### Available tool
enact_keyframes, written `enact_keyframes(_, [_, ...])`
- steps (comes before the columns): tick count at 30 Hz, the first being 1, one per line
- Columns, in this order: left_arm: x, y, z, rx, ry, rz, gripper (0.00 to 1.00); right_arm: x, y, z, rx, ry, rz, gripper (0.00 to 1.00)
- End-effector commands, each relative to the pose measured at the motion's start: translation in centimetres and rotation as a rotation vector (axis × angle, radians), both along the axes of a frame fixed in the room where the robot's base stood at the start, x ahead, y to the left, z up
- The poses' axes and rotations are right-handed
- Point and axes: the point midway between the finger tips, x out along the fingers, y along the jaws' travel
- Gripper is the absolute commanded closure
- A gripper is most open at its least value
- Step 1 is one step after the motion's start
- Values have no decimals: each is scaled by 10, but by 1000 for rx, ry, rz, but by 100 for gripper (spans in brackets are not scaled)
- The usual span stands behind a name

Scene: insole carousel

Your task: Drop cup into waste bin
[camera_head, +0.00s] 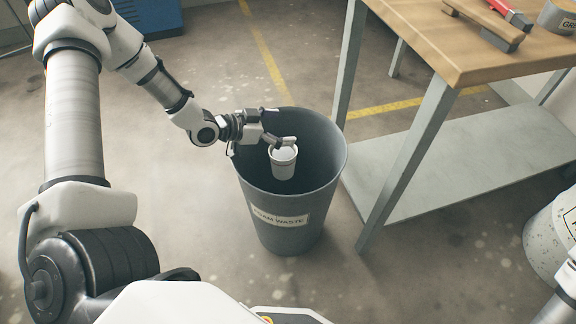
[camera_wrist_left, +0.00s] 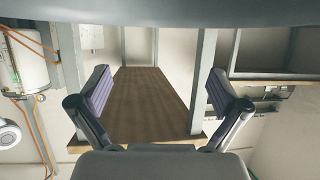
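A white cup (camera_head: 283,164) is upright inside the mouth of the grey waste bin (camera_head: 282,236), whose label partly reads "WASTE". My left gripper (camera_head: 277,129) is over the bin, with a fingertip just above the cup's rim in the head view. I cannot tell whether they touch or how deep the cup is. In the left wrist view the two fingers (camera_wrist_left: 160,92) stand wide apart with nothing between them, and the cup does not show there. Part of my right arm shows at the lower right, but its gripper is out of view.
A wooden-topped workbench (camera_head: 475,50) with metal legs and a low shelf (camera_head: 470,160) stands right of the bin. A red-handled tool (camera_head: 510,14) and a block lie on it. A white drum (camera_head: 552,240) stands at the right edge. Floor left of the bin is clear.

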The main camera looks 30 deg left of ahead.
Motion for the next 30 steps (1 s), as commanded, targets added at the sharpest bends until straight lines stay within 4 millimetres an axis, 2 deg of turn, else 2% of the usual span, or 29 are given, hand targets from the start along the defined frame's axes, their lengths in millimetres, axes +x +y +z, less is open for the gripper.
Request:
enact_keyframes(7, [0,0,1,0,0,0,0,0,0,0,0,0,0,52])
enact_keyframes(10, [0,0,9,-2,-1,1,0,0,0,0,0,0,0,52])
enact_keyframes(21, [1,0,85,-3,-5,1,0,0,0,0,0,0,0,52])
enact_keyframes(25, [0,0,98,-1,-2,0,0,0,0,0,0,0,0,52])
enact_keyframes(30, [0,0,100,0,0,0,0,0,0,0,0,0,0,52])
